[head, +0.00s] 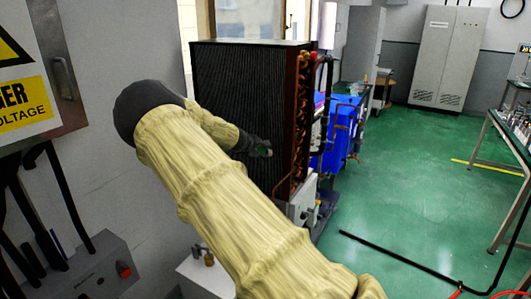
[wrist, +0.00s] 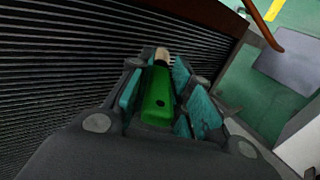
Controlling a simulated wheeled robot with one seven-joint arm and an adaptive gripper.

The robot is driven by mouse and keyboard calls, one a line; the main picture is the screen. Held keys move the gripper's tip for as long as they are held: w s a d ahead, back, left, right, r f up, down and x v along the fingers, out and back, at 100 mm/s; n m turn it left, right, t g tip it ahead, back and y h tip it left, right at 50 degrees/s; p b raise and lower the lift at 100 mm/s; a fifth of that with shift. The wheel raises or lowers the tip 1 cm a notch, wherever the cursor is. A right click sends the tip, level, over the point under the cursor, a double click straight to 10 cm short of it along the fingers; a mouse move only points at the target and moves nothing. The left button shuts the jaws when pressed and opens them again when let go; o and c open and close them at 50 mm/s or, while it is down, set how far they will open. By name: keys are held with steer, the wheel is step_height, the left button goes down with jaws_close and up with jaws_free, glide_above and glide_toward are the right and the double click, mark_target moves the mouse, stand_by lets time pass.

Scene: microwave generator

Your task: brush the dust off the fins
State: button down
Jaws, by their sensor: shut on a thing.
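The finned block (head: 240,95) is a tall dark panel of narrow ridges with copper pipes along its right side. Its fins (wrist: 60,70) also fill the left of the wrist view. My gripper (head: 262,150) is in front of the fins, near their right edge. In the wrist view my gripper (wrist: 168,95) is shut on a green brush handle (wrist: 158,98), with a pale tip at its far end pointing towards the fins. I cannot tell whether the tip touches the fins. Any dust is too small to make out.
Copper pipes (head: 302,105) stand at the block's right edge, close to my gripper. A small white stand (head: 205,275) is below my arm. A grey control box (head: 90,265) is at the lower left. Green floor (head: 410,190) is open to the right, crossed by a black cable (head: 400,265).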

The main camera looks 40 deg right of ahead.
steer(key=shift+w+a+r+b, duration=0.2)
steer(key=shift+w+a+b, duration=0.05)
steer(key=shift+w, duration=0.4)
steer(key=shift+w+a+r+b, duration=0.2)
steer(key=shift+w+a, duration=0.05)
steer(key=shift+w, duration=0.4)
steer(key=shift+w+a+r+b, duration=0.2)
steer(key=shift+w+a+b, duration=0.05)
steer(key=shift+w, duration=0.4)
stand_by(0.7)
steer(key=shift+s+d+b, duration=0.2)
steer(key=shift+s+d, duration=0.1)
steer(key=shift+s, duration=0.55)
steer(key=shift+s+d+b, duration=0.2)
steer(key=shift+s+d, duration=0.05)
steer(key=shift+s, duration=0.55)
steer(key=shift+s+d+b, duration=0.25)
steer(key=shift+s+d, duration=0.1)
steer(key=shift+s, duration=0.45)
steer(key=shift+s+d+b, duration=0.2)
steer(key=shift+s+d, duration=0.15)
steer(key=shift+s, duration=0.45)
steer(key=shift+w, duration=0.1)
steer(key=w+a, duration=0.4)
steer(key=w, duration=0.5)
steer(key=shift+w, duration=0.4)
steer(key=shift+a+f, duration=0.1)
